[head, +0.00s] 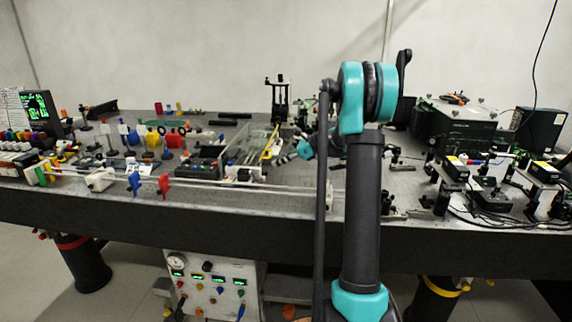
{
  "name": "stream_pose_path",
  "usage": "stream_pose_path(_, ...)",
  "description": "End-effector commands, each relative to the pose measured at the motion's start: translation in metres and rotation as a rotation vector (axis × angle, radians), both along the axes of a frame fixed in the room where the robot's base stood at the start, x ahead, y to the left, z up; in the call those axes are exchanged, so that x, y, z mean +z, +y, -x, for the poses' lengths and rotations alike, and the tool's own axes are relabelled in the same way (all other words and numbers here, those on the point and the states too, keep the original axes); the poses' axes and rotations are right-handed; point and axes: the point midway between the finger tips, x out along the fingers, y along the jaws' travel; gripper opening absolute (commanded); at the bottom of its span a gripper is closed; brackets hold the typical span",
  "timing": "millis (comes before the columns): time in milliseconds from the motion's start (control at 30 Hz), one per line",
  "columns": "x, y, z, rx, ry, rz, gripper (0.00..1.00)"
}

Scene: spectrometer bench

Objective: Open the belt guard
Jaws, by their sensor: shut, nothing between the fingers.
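A clear, box-like cover (240,140) stands on the bench left of centre, with a yellow bar (270,146) along its right side. It looks like the belt guard, but I cannot be sure at this size. Whether its lid is up or down is too small to tell. My gripper (284,159) is small in the view, just right of the cover's near right end and pointing left. It is shut and holds nothing. I cannot tell whether it touches the cover. My own arm hides the bench behind it.
Long rails with a red holder (164,184) and a blue holder (134,183) run along the bench's front edge. Coloured optics crowd the left side. A black instrument (455,132), boxes and loose cables fill the right. A control panel (210,284) sits below the bench.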

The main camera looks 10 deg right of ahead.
Motion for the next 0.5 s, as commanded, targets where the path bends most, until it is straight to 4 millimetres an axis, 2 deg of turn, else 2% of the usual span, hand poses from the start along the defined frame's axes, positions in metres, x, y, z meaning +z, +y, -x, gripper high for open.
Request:
stream_pose_path(200,0.018,0.004,-0.001,0.0,0.0,0.0,0.0)
stream_pose_path(500,0.02,0.004,-0.001,0.0,0.0,0.0,0.0)
